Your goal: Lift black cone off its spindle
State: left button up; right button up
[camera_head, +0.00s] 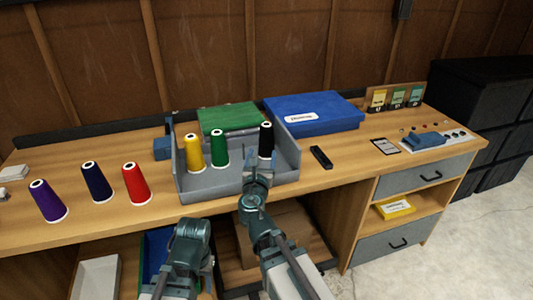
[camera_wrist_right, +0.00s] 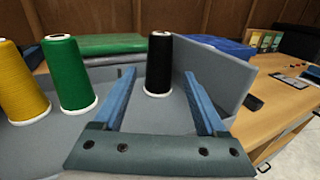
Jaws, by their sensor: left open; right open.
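The black cone (camera_head: 266,140) stands upright at the right end of a grey tray (camera_head: 225,183), beside a green cone (camera_head: 220,147) and a yellow cone (camera_head: 193,151). The spindle is hidden by the cone. My right gripper (camera_head: 260,168) is just in front of the black cone. In the right wrist view, the open blue fingers (camera_wrist_right: 161,98) point at the black cone (camera_wrist_right: 159,62), which shows between and beyond their tips. My left gripper (camera_head: 193,229) is low in front of the desk edge, away from the cones; its fingers are hard to make out.
Purple (camera_head: 47,200), navy (camera_head: 95,182) and red (camera_head: 134,184) cones stand on the desk at left. A blue box (camera_head: 312,113) and a green box (camera_head: 230,117) lie behind the tray. A black object (camera_head: 321,157) lies right of it. The tray's right wall stands close beside the black cone.

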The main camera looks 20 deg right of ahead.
aim_at(266, 136)
jog(key=shift+w+a+n, duration=0.1)
jog(key=shift+n, duration=0.2)
jog(key=shift+w, duration=0.15)
jog(key=x, duration=0.8)
jog(key=shift+d+x, duration=0.1)
jog(key=shift+x, duration=1.3)
jog(key=shift+d+x, duration=0.15)
jog(key=shift+x, duration=1.25)
grip_shut()
